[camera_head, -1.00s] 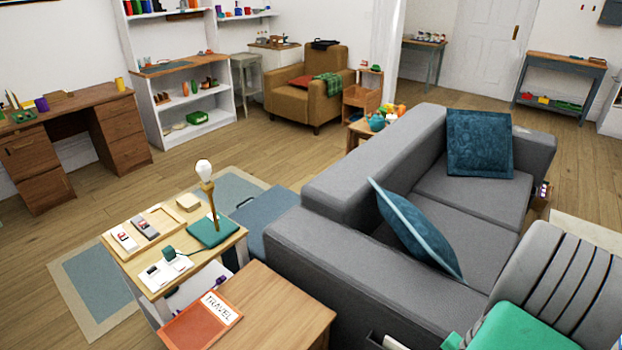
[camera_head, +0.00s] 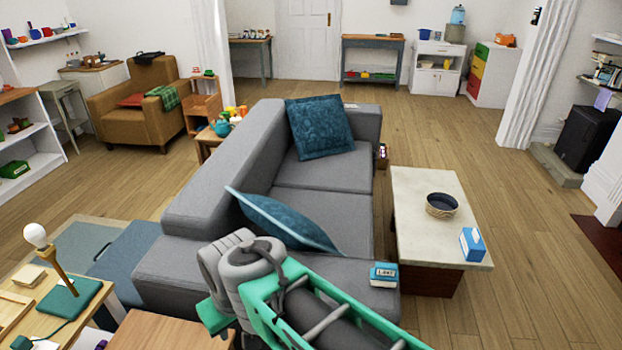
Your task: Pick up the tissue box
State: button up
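The tissue box (camera_head: 472,245) is blue and white, with a white tissue showing at its top. It stands upright on the near right part of the pale-topped coffee table (camera_head: 418,192), to the right of the sofa. My green and grey arm rises at the bottom middle of the view, in front of the sofa and well to the left of the tissue box. My gripper is not in view.
The grey sofa (camera_head: 322,175) with teal cushions lies between the side tables and the coffee table. A blue book marked LAKE (camera_head: 383,275) lies on its near end. The wooden floor (camera_head: 525,205) right of the coffee table is clear.

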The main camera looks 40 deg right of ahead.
aim_at(473, 248)
jog(key=z, duration=3.6)
jog(key=i, duration=2.8)
jog(key=u, duration=3.9)
